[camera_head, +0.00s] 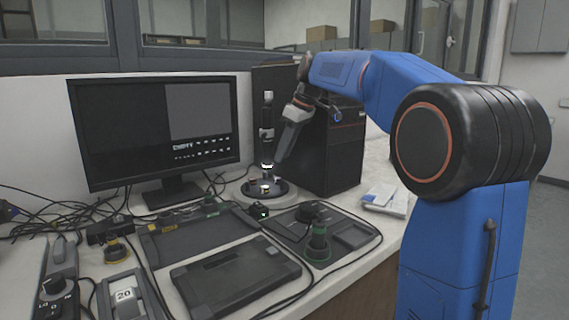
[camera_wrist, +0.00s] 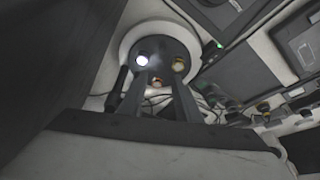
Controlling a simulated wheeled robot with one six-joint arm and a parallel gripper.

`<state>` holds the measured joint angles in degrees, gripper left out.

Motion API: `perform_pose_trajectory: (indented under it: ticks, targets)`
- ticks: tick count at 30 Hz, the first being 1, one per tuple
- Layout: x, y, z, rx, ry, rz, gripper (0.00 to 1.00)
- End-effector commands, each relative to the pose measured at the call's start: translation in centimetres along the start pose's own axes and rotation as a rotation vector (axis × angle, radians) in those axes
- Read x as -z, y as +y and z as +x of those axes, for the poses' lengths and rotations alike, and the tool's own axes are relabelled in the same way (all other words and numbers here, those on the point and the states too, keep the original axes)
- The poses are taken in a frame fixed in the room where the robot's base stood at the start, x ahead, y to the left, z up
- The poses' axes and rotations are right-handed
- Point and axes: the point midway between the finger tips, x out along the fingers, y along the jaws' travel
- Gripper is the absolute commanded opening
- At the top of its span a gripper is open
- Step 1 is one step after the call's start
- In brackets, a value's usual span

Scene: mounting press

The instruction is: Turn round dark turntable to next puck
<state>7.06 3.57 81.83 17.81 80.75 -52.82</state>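The round dark turntable (camera_head: 281,189) sits on a round white base (camera_head: 236,196) below a small upright microscope-like device (camera_head: 267,130). The wrist view shows the turntable (camera_wrist: 163,44) from above with small round pucks. One puck (camera_wrist: 142,60) is brightly lit at the left, one (camera_wrist: 180,65) is at the right, and one (camera_wrist: 158,82) shows between my fingers. My gripper (camera_wrist: 160,77) is open, its two fingers apart over the near part of the turntable. In the head view my gripper (camera_head: 281,157) points down beside the device. I cannot tell whether the fingertips touch the turntable.
A monitor (camera_head: 155,130) stands to the left and a black computer tower (camera_head: 335,150) close behind my gripper. Grey panels (camera_head: 235,280), a green-based knob (camera_head: 318,245) and loose cables cover the front of the bench. Papers (camera_head: 385,200) lie to the right.

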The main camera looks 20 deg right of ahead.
Motion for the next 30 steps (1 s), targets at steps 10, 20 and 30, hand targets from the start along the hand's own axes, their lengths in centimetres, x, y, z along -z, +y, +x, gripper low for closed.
perform_pose_trajectory:
  ticks: [10,20,30]
  targets:
    - [0.3,0.0,-0.7,0.0,0.0,0.0,0.31]
    - [0.4,-1.6,-0.1,-0.015,-0.054,-0.163,0.0]
    - [0.5,-7.4,1.1,-0.041,-0.323,-0.925,0.0]
